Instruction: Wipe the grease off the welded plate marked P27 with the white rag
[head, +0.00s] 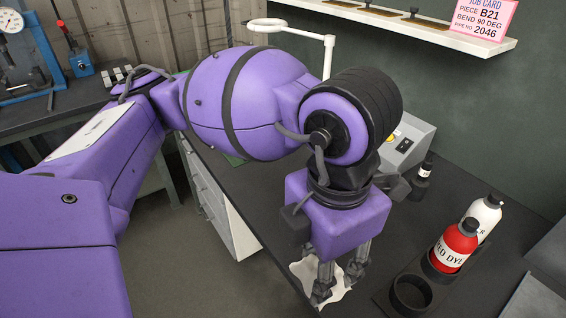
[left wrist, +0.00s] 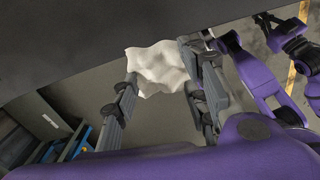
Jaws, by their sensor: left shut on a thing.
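The white rag (head: 306,270) is at my left gripper (head: 339,284), low over the near edge of the dark bench. The gripper's fingers stand apart with the rag gathered between them. The left wrist view shows the rag (left wrist: 158,66) spread between the fingertips of my left gripper (left wrist: 160,82). I cannot tell whether the rag touches the bench. I see no plate marked P27 in either view. Purple links of my other arm and small dark parts show at the right of the wrist view, too unclear to read a gripper state.
A red dye bottle (head: 455,246) and a white bottle (head: 485,214) stand right of the gripper, by an empty ring holder (head: 411,293). A grey box (head: 408,139) and small dark bottle (head: 423,174) stand behind. A shelf (head: 420,28) holds a pink job card (head: 482,18).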

